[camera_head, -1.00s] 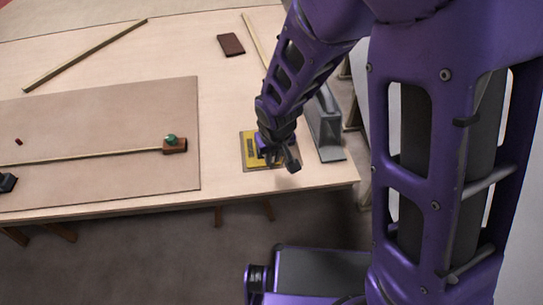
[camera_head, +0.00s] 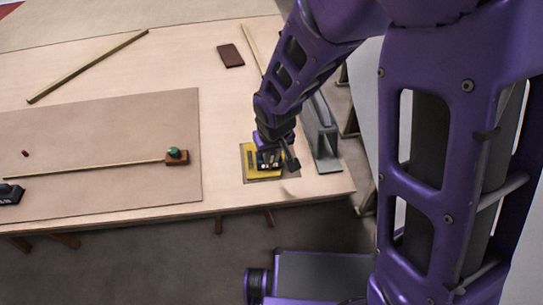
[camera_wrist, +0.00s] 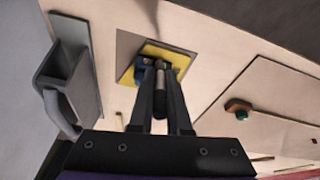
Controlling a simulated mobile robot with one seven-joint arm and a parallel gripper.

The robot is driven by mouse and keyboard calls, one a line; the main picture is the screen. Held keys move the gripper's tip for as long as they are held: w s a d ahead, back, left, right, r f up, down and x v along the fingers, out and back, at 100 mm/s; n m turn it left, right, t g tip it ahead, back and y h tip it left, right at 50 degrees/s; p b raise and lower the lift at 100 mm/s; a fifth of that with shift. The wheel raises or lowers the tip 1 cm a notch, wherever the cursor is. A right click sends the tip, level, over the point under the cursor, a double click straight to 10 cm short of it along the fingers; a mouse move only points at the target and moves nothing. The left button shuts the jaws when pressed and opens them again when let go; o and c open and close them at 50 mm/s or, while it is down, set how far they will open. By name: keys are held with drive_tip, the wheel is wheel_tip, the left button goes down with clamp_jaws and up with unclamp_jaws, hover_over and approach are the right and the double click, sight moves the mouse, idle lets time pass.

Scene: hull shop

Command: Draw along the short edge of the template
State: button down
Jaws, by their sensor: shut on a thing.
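My gripper (camera_wrist: 160,75) is shut on a dark, slim cylinder (camera_wrist: 160,98) with a paler end, like a marker. In the head view my gripper (camera_head: 276,146) is over a yellow tray (camera_head: 249,161), whose small dark and blue contents partly show. The tray also shows in the wrist view (camera_wrist: 170,55), partly hidden by the fingers. Whether the cylinder touches the tray, I cannot tell. A large flat brown sheet (camera_head: 100,130) lies left of my gripper; it may be the template, but I cannot tell for sure.
A thin batten (camera_head: 90,168) lies on the sheet, with a brown block with a green knob (camera_head: 176,156) at its end. A grey handled tool (camera_head: 326,150) stands close right of the tray. A dark brown block (camera_head: 230,56) and a long strip (camera_head: 90,66) lie farther back.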

wheel_tip(320, 180, up, 8)
drive_tip(key=p, duration=0.4)
drive_tip(key=shift+f, duration=0.1)
idle(0.5)
